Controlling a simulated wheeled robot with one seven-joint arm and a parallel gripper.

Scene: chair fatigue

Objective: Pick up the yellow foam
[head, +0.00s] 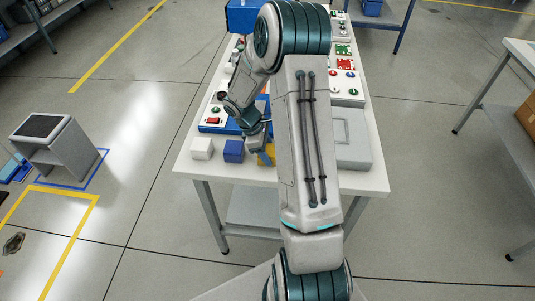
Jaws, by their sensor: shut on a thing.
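The yellow foam (263,160) is a small yellow block near the front edge of the white table (235,176). Only part of it shows; my forearm hides its right side. My gripper (266,146) points down at it and is shut on it. The fingertips are partly hidden, and I cannot tell whether the foam touches the table.
A blue block (234,151) and a white block (202,148) sit just left of the foam. Panels with buttons (344,75) and a grey case (352,140) stand to the right. A grey stool-like box (55,148) stands on the floor at left.

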